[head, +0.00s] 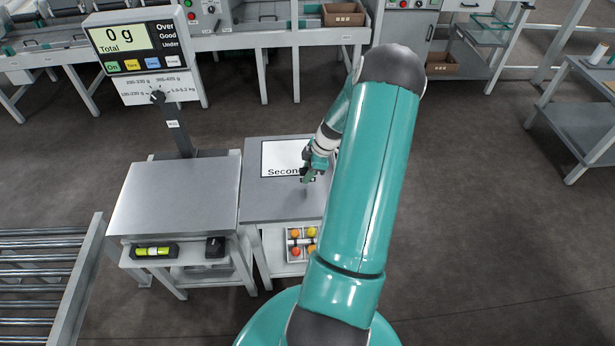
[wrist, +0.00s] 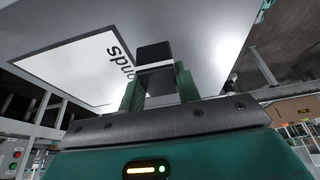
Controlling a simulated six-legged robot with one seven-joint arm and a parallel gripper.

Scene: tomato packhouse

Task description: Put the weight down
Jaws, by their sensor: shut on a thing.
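The weight is a small block, dark on its broad face with a paler grey part, in the wrist view (wrist: 155,54). My gripper (wrist: 158,78) is shut on it, with a green finger on each side. In the head view my gripper (head: 309,176) is over the grey side table, near the lower right of the white "Seconds" sign (head: 283,155). The weight is too small and too covered there to make out clearly. I cannot tell whether it touches the table (head: 270,205).
The scale's bare metal platform (head: 175,197) stands left of the side table. Its display (head: 128,41) reads 0 g. A black block (head: 214,247) and a yellow-green level (head: 155,252) lie on the ledge below. A tray of tomatoes (head: 288,246) sits under the side table.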

